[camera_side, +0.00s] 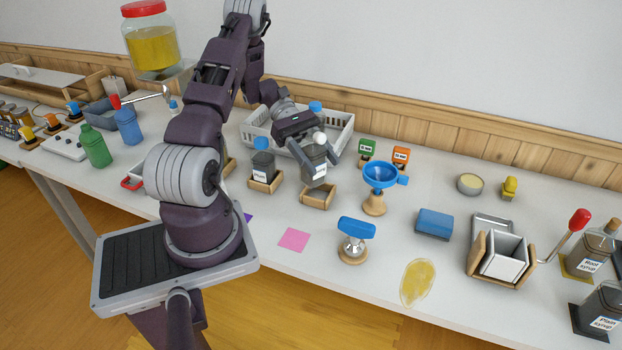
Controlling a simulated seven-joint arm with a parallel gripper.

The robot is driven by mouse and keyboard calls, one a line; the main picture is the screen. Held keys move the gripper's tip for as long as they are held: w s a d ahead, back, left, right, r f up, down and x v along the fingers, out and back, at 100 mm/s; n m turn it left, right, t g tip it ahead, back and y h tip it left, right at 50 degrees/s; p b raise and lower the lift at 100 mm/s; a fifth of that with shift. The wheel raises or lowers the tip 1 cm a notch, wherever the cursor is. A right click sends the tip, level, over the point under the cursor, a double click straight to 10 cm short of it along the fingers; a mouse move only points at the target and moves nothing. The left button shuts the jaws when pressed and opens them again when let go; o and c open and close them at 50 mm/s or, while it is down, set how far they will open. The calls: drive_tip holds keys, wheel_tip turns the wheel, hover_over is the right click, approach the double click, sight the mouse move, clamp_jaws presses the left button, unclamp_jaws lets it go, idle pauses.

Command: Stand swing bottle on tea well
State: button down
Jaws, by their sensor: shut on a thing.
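My gripper (318,158) is shut on a dark grey bottle with a white stopper and a pale label, which I take as the swing bottle (314,169). The bottle is roughly upright, just above or at a small square wooden well (317,203); I cannot tell whether its base touches. To its left, a similar dark bottle with a blue top (263,165) stands in another wooden well (266,187). Which well is the tea well cannot be read from here.
A white slotted basket (343,143) is behind my gripper. A pink square (293,239) and a blue-topped press (355,230) are in front.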

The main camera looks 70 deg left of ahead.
drive_tip(key=w+a+n+t+y, duration=0.4)
drive_tip(key=a+n+t, duration=0.2)
drive_tip(key=a, duration=0.5)
drive_tip(key=x, duration=1)
drive_tip(key=f+x, duration=0.1)
drive_tip(key=x, duration=0.4)
drive_tip(key=shift+s+f, duration=0.1)
drive_tip(key=c, duration=0.6)
unclamp_jaws()
drive_tip(key=shift+f, duration=0.1)
